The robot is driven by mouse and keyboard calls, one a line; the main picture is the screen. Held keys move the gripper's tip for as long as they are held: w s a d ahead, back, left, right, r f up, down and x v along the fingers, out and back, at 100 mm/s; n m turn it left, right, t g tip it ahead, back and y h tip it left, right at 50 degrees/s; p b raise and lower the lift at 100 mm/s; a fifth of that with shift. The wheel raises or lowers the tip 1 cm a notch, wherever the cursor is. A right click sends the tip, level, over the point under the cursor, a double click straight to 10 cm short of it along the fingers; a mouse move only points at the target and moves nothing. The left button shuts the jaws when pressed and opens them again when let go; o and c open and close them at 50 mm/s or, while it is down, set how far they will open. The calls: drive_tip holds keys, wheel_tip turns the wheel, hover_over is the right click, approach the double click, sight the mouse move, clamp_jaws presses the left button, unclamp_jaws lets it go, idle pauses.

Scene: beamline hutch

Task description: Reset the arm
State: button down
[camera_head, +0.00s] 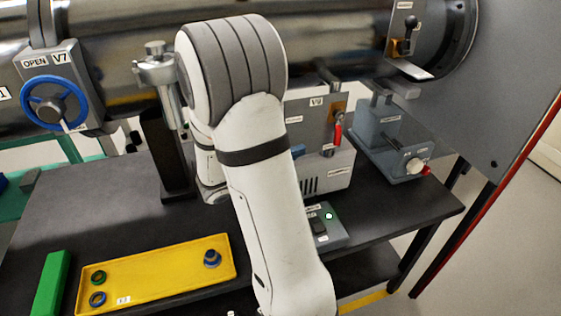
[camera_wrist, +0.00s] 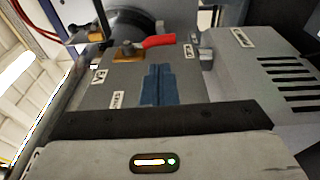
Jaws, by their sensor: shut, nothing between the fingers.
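My gripper shows in the wrist view as two blue fingers (camera_wrist: 160,72) pressed together above the dark edge of its white body. Nothing is between them. They point at the grey box (camera_wrist: 225,80) with a red-handled lever (camera_wrist: 160,41), whose handle shows beyond the fingertips. I cannot tell the gap to the box. In the head view my white arm is bent in the middle of the picture and hides part of the bench. A bit of blue fingertip (camera_head: 298,150) shows beside it, in front of the grey box (camera_head: 318,178); the rest of the gripper is hidden.
A yellow tray (camera_head: 165,277) with several rings lies on the dark bench (camera_head: 75,215), beside a green block (camera_head: 50,284). A metal beam pipe (camera_head: 130,20) with a blue handwheel (camera_head: 53,103) crosses behind. A blue-grey unit (camera_head: 385,140) stands right. The bench's left part is mostly clear.

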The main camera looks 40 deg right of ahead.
drive_tip(key=shift+w+a, duration=0.15)
drive_tip(key=shift+a, duration=1)
drive_tip(key=shift+w+a, duration=0.15)
drive_tip(key=shift+a, duration=0.95)
drive_tip(key=s+a+g+y+p, duration=0.1)
drive_tip(key=s+a+g+y, duration=0.1)
drive_tip(key=s+a+y, duration=0.6)
drive_tip(key=s+a+r+n+t+y+p, duration=0.1)
drive_tip(key=a+r+t+y, duration=0.1)
drive_tip(key=a+t+y, duration=0.4)
drive_tip(key=a+y, duration=0.4)
drive_tip(key=a, duration=0.1)
drive_tip(key=shift+s+a+r+t+p, duration=0.25)
drive_tip(key=shift+s+r+t+p, duration=0.05)
drive_tip(key=shift+s+r+p, duration=0.1)
drive_tip(key=c, duration=2.1)
unclamp_jaws()
drive_tip(key=shift+c, duration=0.2)
